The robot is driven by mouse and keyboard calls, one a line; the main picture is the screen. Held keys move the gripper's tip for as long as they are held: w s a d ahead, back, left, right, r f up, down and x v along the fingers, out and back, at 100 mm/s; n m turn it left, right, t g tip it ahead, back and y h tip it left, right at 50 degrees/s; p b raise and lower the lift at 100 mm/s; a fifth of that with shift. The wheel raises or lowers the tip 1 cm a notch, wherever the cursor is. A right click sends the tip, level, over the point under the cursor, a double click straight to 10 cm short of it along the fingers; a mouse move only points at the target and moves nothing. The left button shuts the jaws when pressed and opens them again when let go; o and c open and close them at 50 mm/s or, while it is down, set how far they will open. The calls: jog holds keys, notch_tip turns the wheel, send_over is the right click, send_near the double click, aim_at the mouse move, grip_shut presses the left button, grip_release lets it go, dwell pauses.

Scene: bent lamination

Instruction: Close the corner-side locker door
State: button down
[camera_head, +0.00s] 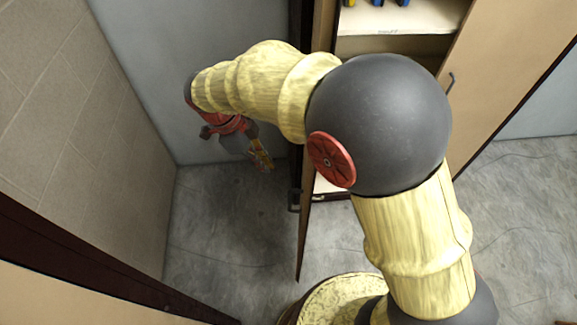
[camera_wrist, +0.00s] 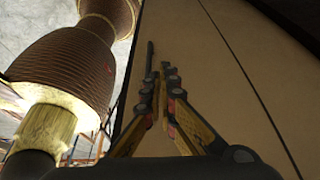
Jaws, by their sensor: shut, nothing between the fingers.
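The corner-side locker door (camera_head: 302,238) stands open and shows nearly edge-on in the head view, with a dark handle (camera_head: 294,200) on its left face. My arm hides part of the door and the locker opening. My gripper (camera_head: 264,163) is on the left side of the door, between it and the corner wall, and looks apart from the door. In the wrist view my gripper (camera_wrist: 163,90) is shut and empty, with its fingers in front of a tan panel (camera_wrist: 215,75). I cannot tell whether they touch the panel.
A shelf (camera_head: 390,45) with small blue and yellow things shows inside the locker. A second tan door (camera_head: 500,70) with a dark handle is at the right. A block wall (camera_head: 75,110) bounds the left. Bare grey floor (camera_head: 215,225) lies between wall and open door.

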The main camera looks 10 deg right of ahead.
jog(key=s+d+f, duration=0.1)
jog(key=d+f, duration=0.6)
jog(key=f, duration=0.2)
jog(key=shift+d+p, duration=0.3)
jog(key=shift+p, duration=0.1)
jog(key=shift+s+d+f, duration=0.1)
jog(key=shift+f, duration=0.05)
